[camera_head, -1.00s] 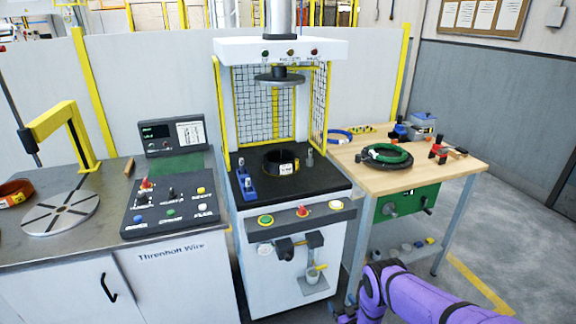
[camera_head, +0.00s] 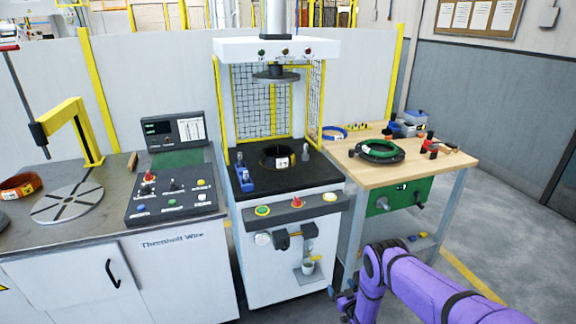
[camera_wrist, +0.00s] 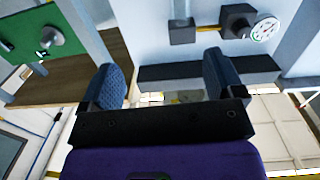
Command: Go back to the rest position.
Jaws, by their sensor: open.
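My gripper shows in the wrist view (camera_wrist: 165,85), with its two dark blue padded fingers wide apart and nothing between them. In the head view my purple arm hangs low at the bottom right, in front of the wooden bench (camera_head: 412,178). The gripper end is low by the bench's near leg, beside the white press cabinet, and is small and partly cut off there. In the wrist view the press cabinet's front, with a round gauge (camera_wrist: 265,30), is beyond the fingers.
A press (camera_head: 280,48) stands in the middle with a black coil (camera_head: 275,157) on its black bed. The bench holds a green coil (camera_head: 380,148). At left is a counter with a control panel (camera_head: 172,190) and slotted disc (camera_head: 67,203). Grey floor (camera_head: 510,235) is open at right.

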